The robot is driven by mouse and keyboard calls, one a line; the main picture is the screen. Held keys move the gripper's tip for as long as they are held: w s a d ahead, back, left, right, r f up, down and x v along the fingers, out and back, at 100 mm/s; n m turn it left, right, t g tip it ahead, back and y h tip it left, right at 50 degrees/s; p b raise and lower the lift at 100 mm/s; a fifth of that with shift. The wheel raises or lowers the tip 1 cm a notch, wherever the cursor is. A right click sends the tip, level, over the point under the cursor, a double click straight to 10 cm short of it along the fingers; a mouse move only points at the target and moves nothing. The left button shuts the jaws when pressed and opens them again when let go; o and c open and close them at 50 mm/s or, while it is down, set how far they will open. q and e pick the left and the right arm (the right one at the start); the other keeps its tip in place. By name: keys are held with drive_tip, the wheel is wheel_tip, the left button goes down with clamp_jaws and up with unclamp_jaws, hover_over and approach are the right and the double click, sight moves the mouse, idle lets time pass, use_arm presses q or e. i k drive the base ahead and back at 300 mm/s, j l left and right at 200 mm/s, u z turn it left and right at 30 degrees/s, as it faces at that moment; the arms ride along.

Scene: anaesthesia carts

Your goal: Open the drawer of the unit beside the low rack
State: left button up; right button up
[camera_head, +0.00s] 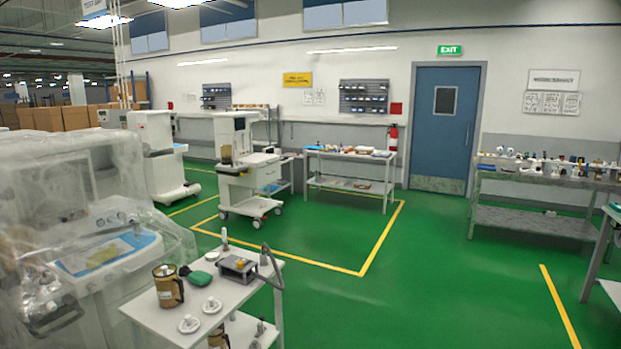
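A white anaesthesia cart (240,190) on castors stands in the middle left, inside a yellow floor outline. It has an upright column with a screen, a side work surface and a drawer-like front below; the drawer looks shut, though it is small in view. A low two-tier rack (347,184) with items on top stands just right of it, apart from the cart. A second white unit (155,155) stands farther left. A plastic-covered unit (105,215) fills the near left. Neither of my grippers is in view.
A white two-tier stand (222,306) with a brown canister (168,286), discs and a grey device is close in front. A long grey bench (540,220) is at the right. A blue door (444,125) is at the back. The green floor in the centre is clear.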

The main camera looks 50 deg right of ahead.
sight(261, 173)
drive_tip(key=z, duration=1.7)
drive_tip(key=i+j+z, duration=0.1)
drive_tip(key=i+z, duration=0.3)
drive_tip(key=i, duration=0.65)
drive_tip(key=i+j+z, duration=0.1)
drive_tip(key=i+z, duration=0.4)
drive_tip(key=i, duration=1.1)
drive_tip(key=i+u, duration=0.2)
drive_tip(key=i, duration=0.6)
drive_tip(key=i+l+u, duration=0.2)
drive_tip(key=i, duration=0.65)
drive_tip(key=i+j+u, duration=0.1)
drive_tip(key=i+u, duration=0.35)
drive_tip(key=i, duration=0.25)
drive_tip(key=i+l+u, duration=0.1)
drive_tip(key=i+u, duration=0.35)
drive_tip(key=i, duration=0.25)
drive_tip(key=i+j+u, duration=0.1)
drive_tip(key=i, duration=1)
drive_tip(key=i+u, duration=0.1)
drive_tip(key=i, duration=1.05)
drive_tip(key=i+l+u, duration=0.1)
drive_tip(key=i, duration=1)
